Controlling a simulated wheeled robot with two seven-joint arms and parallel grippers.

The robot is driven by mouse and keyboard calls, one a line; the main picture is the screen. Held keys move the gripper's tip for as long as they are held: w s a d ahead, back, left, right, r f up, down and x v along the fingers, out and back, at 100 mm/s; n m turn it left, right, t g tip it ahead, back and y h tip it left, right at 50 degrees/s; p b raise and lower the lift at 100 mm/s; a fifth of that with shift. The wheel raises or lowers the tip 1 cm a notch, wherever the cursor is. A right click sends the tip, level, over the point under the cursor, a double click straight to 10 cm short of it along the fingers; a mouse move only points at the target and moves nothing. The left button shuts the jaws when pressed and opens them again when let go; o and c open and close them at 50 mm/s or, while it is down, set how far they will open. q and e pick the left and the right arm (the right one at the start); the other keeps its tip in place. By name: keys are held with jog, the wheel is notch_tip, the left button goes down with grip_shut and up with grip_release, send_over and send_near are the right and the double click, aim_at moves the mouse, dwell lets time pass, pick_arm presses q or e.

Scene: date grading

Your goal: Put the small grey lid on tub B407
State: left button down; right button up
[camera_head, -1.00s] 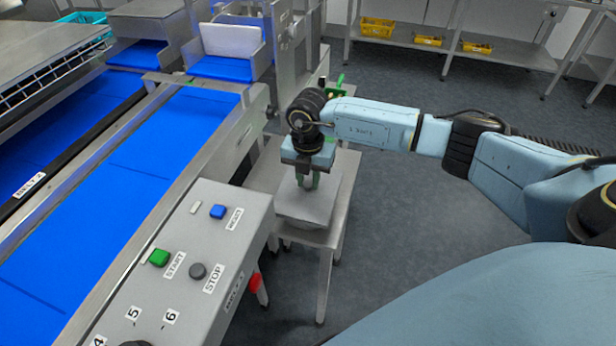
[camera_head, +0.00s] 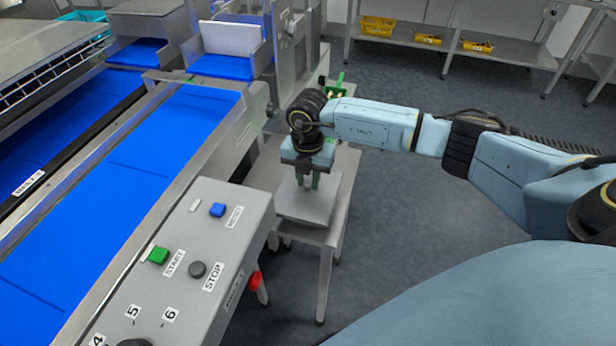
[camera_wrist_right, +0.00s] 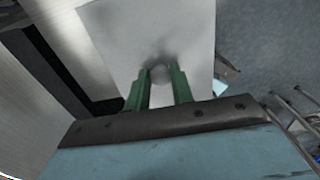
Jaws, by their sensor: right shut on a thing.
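My right gripper (camera_head: 307,184) points down over a small metal stand (camera_head: 343,190) beside the conveyor. In the right wrist view its green fingers (camera_wrist_right: 160,92) are shut on the round knob (camera_wrist_right: 160,74) of a flat, pale grey lid (camera_wrist_right: 150,28). In the head view the grey lid (camera_head: 308,207) lies below the fingers, at the level of the stand top or a little above it. I cannot tell what is directly under it. No label reading B407 can be read, and I cannot identify that tub. My left gripper is out of view.
A control panel (camera_head: 187,262) with buttons stands at the near left of the stand. A blue conveyor belt (camera_head: 150,155) runs beyond it. A green container (camera_head: 337,88) is behind my right wrist. Open floor (camera_head: 410,215) lies right of the stand.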

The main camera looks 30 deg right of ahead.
jog(key=shift+f, duration=0.4)
jog(key=o, duration=1.5)
jog(key=shift+c, duration=0.2)
